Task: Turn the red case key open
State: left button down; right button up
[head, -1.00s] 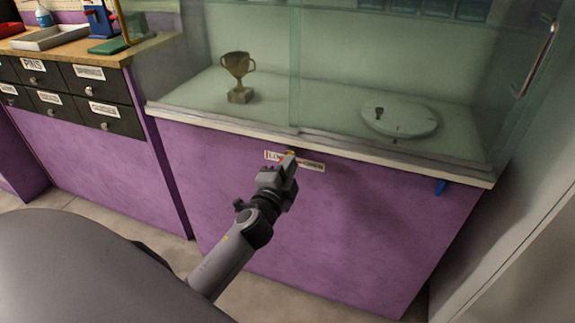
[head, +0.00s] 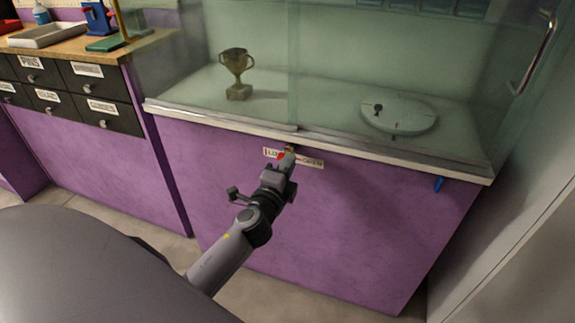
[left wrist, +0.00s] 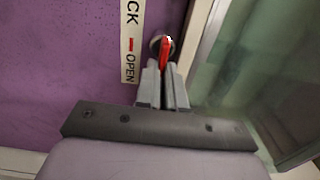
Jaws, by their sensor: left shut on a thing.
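The red case key (left wrist: 165,50) stands in a round metal lock on the purple case front, in the left wrist view. My left gripper (left wrist: 165,75) is shut on it; the fingers hide its lower part. In the head view my left gripper (head: 286,160) reaches up to the lock just under the case's ledge, and only a bit of red shows beside the fingers. A white label (head: 312,162) lies behind the gripper, with OPEN at its right end; it also shows in the left wrist view (left wrist: 130,45). My right gripper is out of view.
The glass display case holds a trophy cup (head: 237,75) and a round white disc (head: 399,112). A small blue object (head: 439,184) sits under the ledge at right. Dark drawers (head: 100,85) stand at left. The purple front (head: 340,220) below the lock is clear.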

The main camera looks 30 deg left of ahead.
pick_arm(q)
jog(key=shift+f, duration=0.1)
jog(key=c, duration=1.2)
grip_release()
jog(key=shift+c, duration=0.2)
jog(key=shift+s, duration=0.15)
jog(key=v, duration=0.7)
